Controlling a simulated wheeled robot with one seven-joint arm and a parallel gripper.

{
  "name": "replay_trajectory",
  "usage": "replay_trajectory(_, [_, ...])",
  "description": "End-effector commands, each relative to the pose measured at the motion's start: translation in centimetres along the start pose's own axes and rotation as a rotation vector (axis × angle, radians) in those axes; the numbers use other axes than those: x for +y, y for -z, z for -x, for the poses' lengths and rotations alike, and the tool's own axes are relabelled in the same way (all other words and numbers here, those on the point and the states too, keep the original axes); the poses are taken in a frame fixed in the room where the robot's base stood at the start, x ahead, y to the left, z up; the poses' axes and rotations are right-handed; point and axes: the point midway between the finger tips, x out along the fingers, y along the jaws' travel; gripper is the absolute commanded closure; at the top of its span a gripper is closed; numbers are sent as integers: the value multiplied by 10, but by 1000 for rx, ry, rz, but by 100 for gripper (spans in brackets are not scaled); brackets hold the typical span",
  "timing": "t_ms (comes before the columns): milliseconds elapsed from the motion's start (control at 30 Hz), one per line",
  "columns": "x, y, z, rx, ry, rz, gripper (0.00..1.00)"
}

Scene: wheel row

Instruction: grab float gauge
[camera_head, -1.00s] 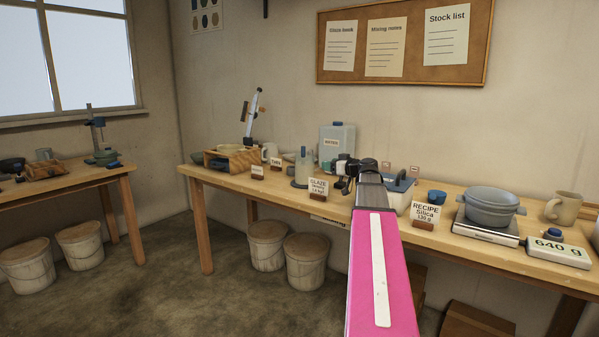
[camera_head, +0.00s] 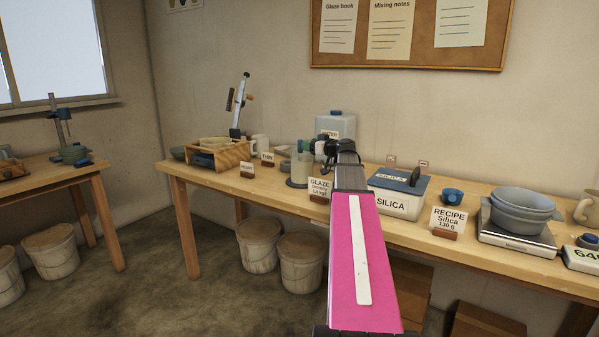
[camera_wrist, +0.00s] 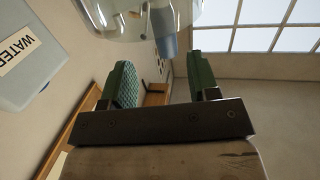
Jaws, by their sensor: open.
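The float gauge (camera_wrist: 168,46) shows in the wrist view as a blue stem rising out of a clear vessel (camera_wrist: 105,22) at the top of the picture. My gripper (camera_wrist: 162,72) is open, its two green fingers apart. The stem's end lies between the fingertip lines, nearer the right finger; I cannot tell how deep. In the head view the clear vessel (camera_head: 299,172) stands on the bench behind the glaze card (camera_head: 319,187). My gripper (camera_head: 313,147) is at its top, and the gauge is hidden or too small to make out there.
The water container (camera_head: 336,124) stands behind my gripper and also shows in the wrist view (camera_wrist: 28,62). A silica box (camera_head: 395,203) is to the right on the bench (camera_head: 263,195).

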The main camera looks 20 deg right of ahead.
Motion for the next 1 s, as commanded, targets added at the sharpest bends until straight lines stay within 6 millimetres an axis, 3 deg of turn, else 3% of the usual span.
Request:
replay_trajectory(100, [1, 0, -17, 0, 0, 0, 45])
replay_trajectory(367, [-3, -2, -34, -1, 1, 0, 45])
replay_trajectory(600, [-7, -5, -68, 0, 1, 0, 45])
replay_trajectory(900, [-8, -5, -73, 0, -1, 0, 45])
replay_trajectory(1000, [-8, -5, -73, 0, -1, 0, 78])
